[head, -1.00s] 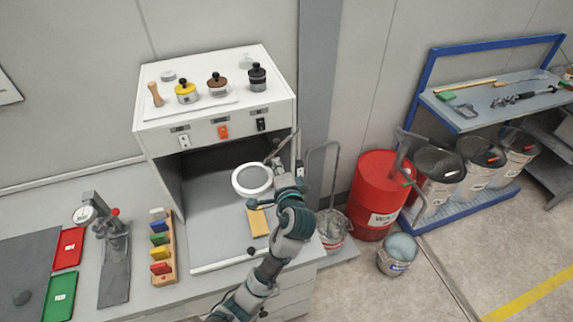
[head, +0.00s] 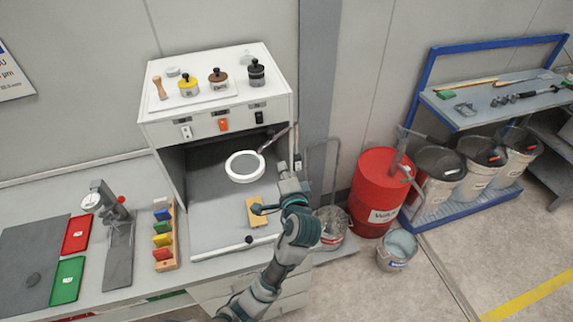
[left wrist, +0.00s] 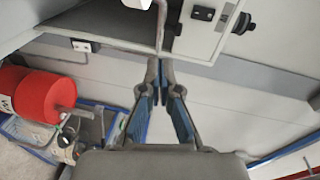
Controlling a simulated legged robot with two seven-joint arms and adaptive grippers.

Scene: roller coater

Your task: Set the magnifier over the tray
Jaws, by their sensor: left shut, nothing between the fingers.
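The magnifier (head: 245,167), a white ring with a lens, hangs from a thin arm (head: 278,140) joined near the cabinet's right wall. In the head view it appears over the rear of the grey tray-like floor (head: 215,222), which has a pale front edge; its height above it is hard to judge. My left gripper (head: 288,172) is at the cabinet's right side, to the right of the ring and apart from it. In the left wrist view its fingers (left wrist: 161,70) are shut and empty, with a thin rod just beyond the tips. My right gripper is out of view.
The cabinet (head: 215,125) has jars on top. Colored blocks in a wooden rack (head: 165,240) stand left. A red drum (head: 378,190) stands right.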

